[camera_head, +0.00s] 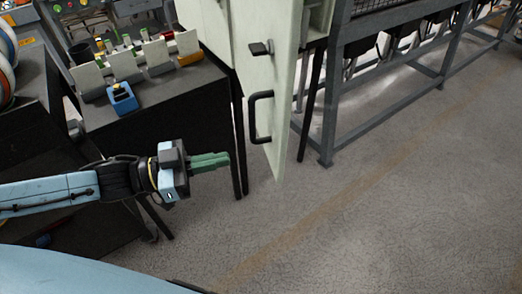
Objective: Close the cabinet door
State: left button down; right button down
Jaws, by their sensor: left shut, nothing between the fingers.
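The pale cabinet door (272,85) stands open and juts out toward me near the top middle. It has a black D-shaped handle (253,118) and a small black latch (261,48) above it. The pale cabinet body (207,22) is behind and to the left of the door, partly cut off by the top edge. My left gripper (227,159) has green fingers that are shut and empty. It is to the left of the door's lower part and appears apart from it. My right gripper is out of view.
A dark workbench (165,100) on the left carries pale bins and a blue box (121,97). A grey metal rack (327,120) stands behind the door to the right. The grey floor (400,210) at the lower right is clear.

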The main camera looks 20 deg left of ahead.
aim_at(276, 148)
pick_arm(q)
jog(key=x, duration=0.9)
jog(key=shift+w+d, duration=0.1)
jog(key=shift+d, duration=0.05)
jog(key=shift+d, duration=0.1)
